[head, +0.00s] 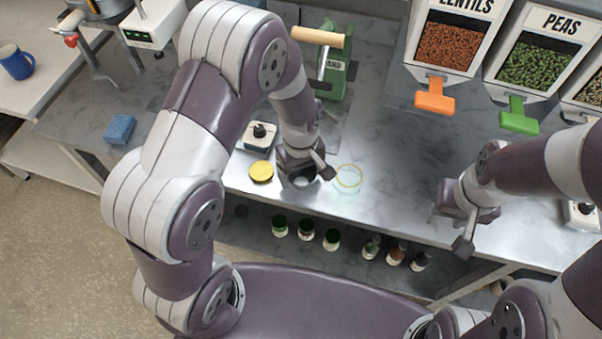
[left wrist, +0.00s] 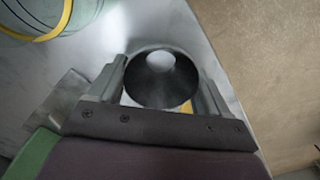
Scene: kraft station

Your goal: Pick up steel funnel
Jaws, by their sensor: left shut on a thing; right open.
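The steel funnel (left wrist: 150,88) shows in the left wrist view as a dark round cone with a bright opening, between the two fingers of my left gripper (left wrist: 161,80). My left gripper is shut on it. In the head view my left gripper (head: 304,172) is over the front of the steel counter, and the funnel is mostly hidden beneath it. I cannot tell whether the funnel touches the counter. My right gripper (head: 464,222) is open and empty near the counter's front edge, to the right.
A glass jar with a yellow rim (head: 349,178) stands just right of my left gripper. A yellow lid (head: 261,171) lies to its left, with a small scale-like device (head: 260,135) behind. Several bottles sit on the shelf below. The middle of the counter (head: 400,165) is clear.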

